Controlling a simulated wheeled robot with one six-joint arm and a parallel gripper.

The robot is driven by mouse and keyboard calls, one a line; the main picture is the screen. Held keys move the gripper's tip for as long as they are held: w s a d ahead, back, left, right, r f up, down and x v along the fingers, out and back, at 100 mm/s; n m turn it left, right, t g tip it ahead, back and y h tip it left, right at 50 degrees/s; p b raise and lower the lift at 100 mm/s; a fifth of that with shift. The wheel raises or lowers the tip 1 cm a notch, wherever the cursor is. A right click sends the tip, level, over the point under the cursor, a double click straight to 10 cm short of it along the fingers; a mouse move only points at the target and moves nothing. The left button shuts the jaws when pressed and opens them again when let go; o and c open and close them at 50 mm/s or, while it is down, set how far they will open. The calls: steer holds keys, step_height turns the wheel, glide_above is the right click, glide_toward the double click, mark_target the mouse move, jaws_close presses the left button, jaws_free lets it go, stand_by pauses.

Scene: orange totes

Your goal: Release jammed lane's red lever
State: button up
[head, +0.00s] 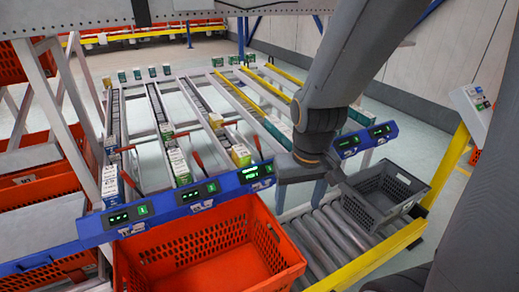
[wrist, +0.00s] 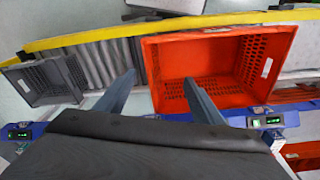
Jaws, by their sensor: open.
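Thin red levers stand beside the flow lanes in the head view: one at the left lane (head: 131,186), one at the middle lane (head: 196,157) and one at the right lane (head: 257,147). Small boxes queue at the lane ends, including white-green ones (head: 179,166) and a yellow one (head: 241,156). One display (head: 256,172) on the blue rail glows brighter green than its neighbours; I cannot tell which lane is jammed. My gripper (wrist: 160,88) is open and empty in the wrist view, pointing toward the totes. No lever shows between its fingers.
A large empty orange tote (head: 205,250) stands in front of the blue rail (head: 170,205). A grey crate (head: 385,190) sits on the roller conveyor (head: 325,240), edged by a yellow rail (head: 375,258). Shelving with orange totes is at the left.

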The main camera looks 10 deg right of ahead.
steer(key=shift+w+f, duration=0.15)
steer(key=c, duration=0.4)
steer(key=w+f+n+b, duration=0.1)
steer(key=w, duration=0.1)
steer(key=w+f+t+b, duration=0.1)
steer(key=w+d+f+n+t+b, duration=0.1)
steer(key=w+f, duration=0.1)
steer(key=shift+w+d+n, duration=0.1)
steer(key=shift+w+n, duration=0.2)
steer(key=shift+w, duration=0.05)
steer(key=c, duration=1)
steer(key=w+f+n+t+b, duration=0.1)
steer(key=w+n+b, duration=0.1)
steer(key=w, duration=0.2)
steer(key=w+f+n+t+b, duration=0.2)
steer(key=w, duration=0.1)
steer(key=w+d+f+n+t+b, duration=0.1)
steer(key=w+f+n+b, duration=0.1)
steer(key=w, duration=0.2)
steer(key=shift+w+f+t, duration=0.25)
steer(key=shift+w+t, duration=0.05)
jaws_close()
steer(key=w+a+f+n+t+y+b, duration=0.2)
steer(key=w+n+t+y+b, duration=0.2)
steer(key=w+n+t+b, duration=0.6)
steer(key=shift+w+n+b, duration=1.25)
steer(key=shift+n+b, duration=0.4)
steer(key=shift+n, duration=0.85)
steer(key=shift+f, duration=0.1)
